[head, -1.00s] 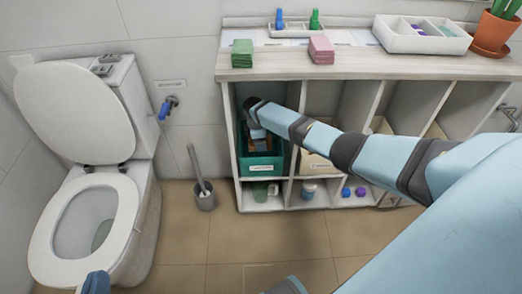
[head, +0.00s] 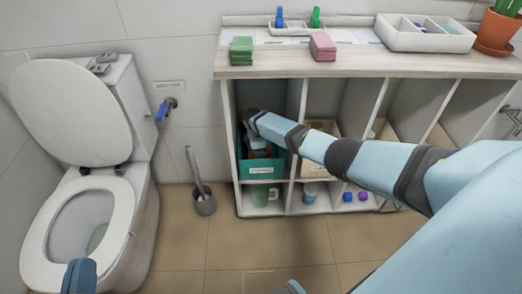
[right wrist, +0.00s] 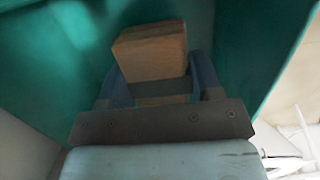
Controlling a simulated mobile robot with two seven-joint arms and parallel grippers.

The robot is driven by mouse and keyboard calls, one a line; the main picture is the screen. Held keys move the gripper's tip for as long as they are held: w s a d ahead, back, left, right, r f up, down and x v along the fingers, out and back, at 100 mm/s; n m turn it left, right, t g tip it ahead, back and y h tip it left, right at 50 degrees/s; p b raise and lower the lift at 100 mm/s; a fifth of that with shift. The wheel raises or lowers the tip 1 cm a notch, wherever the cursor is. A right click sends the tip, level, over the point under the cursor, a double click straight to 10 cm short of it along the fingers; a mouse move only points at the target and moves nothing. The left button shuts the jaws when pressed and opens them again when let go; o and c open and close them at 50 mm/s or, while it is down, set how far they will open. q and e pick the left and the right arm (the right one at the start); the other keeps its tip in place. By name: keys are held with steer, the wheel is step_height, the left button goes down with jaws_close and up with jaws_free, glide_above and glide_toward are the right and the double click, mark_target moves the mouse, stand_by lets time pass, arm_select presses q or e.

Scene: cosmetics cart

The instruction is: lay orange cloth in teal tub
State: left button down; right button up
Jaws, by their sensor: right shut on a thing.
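The teal tub (head: 262,169) stands in the left upper compartment of the shelf unit, and its walls surround my right gripper (right wrist: 160,82) in the right wrist view. That gripper is shut on the orange cloth (right wrist: 150,52), a folded brownish-orange block at its fingertips. A second orange patch shows between the fingers; I cannot tell if it is the same cloth. In the head view the right gripper is low inside the tub, mostly hidden by my wrist. Whether the cloth touches the tub floor is unclear. Only a blue tip of my left gripper (head: 78,276) shows at lower left.
The shelf top holds a green cloth stack (head: 241,50), a pink cloth stack (head: 322,46), a white divided tray (head: 425,35) and a potted plant (head: 497,32). A cream bin (head: 318,160) stands right of the tub. A toilet (head: 85,160) and brush holder (head: 204,203) stand left.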

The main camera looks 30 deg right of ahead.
steer(key=shift+f, duration=0.1)
arm_select(q)
steer(key=shift+r, duration=0.2)
arm_select(e)
steer(key=o, duration=0.8)
steer(key=shift+o, duration=0.2)
steer(key=shift+r+p, duration=0.35)
steer(key=shift+r, duration=0.1)
arm_select(q)
steer(key=a+f+g+y+p, duration=0.3)
steer(key=f+g+p, duration=0.1)
steer(key=f, duration=0.5)
steer(key=shift+s+a+f+g+y+p, duration=0.2)
steer(key=shift+s+a+g+y+p, duration=0.15)
steer(key=shift+s+y+p, duration=0.1)
arm_select(e)
step_height(320, 180, up, 12)
steer(key=a, duration=0.1)
steer(key=shift+w+a, duration=0.25)
steer(key=shift+w, duration=0.2)
steer(key=shift+r, duration=0.1)
